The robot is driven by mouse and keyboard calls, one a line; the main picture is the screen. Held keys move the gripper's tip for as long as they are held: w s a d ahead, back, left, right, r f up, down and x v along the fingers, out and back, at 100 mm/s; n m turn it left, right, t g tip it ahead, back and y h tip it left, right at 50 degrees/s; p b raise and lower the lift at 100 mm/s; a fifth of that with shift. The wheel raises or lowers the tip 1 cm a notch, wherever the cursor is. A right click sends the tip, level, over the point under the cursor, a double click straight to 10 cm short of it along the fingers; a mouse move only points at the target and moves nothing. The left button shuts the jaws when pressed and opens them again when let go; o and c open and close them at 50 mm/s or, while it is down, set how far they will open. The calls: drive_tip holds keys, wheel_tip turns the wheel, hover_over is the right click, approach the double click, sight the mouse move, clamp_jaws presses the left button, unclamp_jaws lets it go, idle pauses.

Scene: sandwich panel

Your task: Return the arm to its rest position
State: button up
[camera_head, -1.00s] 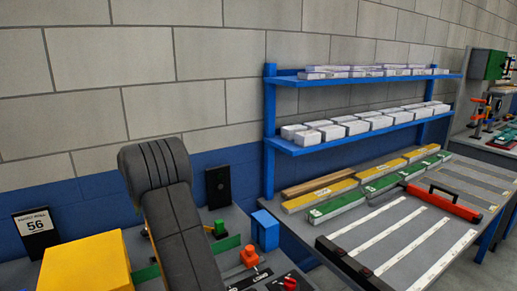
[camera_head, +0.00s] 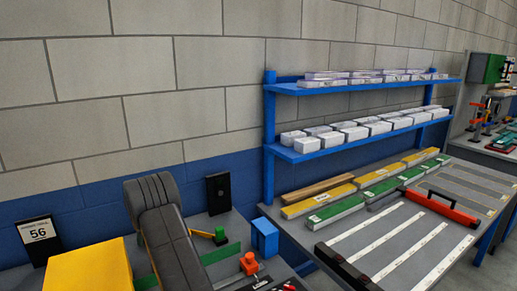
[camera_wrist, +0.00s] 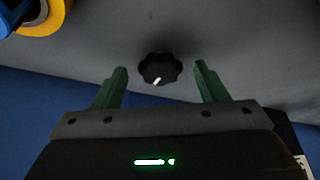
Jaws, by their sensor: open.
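My gripper (camera_wrist: 162,84) shows in the wrist view with its two green fingers spread apart and nothing between them. Beyond the fingertips, a black knob (camera_wrist: 160,68) with a white pointer mark sits on a grey surface. I cannot tell whether the gripper touches the knob, but it looks apart from it. In the head view my dark arm rises at the lower left over the workbench, and my gripper is hidden there.
A yellow box (camera_head: 90,267) and a sign with 56 (camera_head: 38,238) stand at the left. A blue block (camera_head: 265,237) and an orange knob (camera_head: 249,263) are right of my arm. Blue shelves (camera_head: 360,134) hold white boxes. A red-handled tool (camera_head: 440,206) lies on the right bench.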

drive_tip(key=b+v, duration=0.2)
drive_tip(key=v, duration=1.1)
drive_tip(key=shift+s+a+f+m+t+h+b, duration=0.2)
drive_tip(key=shift+s+a+m+t+h+b, duration=0.2)
drive_tip(key=shift+a+m+b, duration=0.75)
drive_tip(key=shift+s+a+f+m+t+h+b, duration=0.15)
drive_tip(key=shift+s+m+t+h+b, duration=0.45)
drive_tip(key=shift+m, duration=1.25)
drive_tip(key=shift+s+a+f+m+t+h+b, duration=0.1)
drive_tip(key=shift+a+f+m+h+b, duration=0.35)
drive_tip(key=shift+m+b, duration=0.85)
drive_tip(key=shift+a+r, duration=0.1)
drive_tip(key=shift+a, duration=0.05)
drive_tip(key=shift+r, duration=0.1)
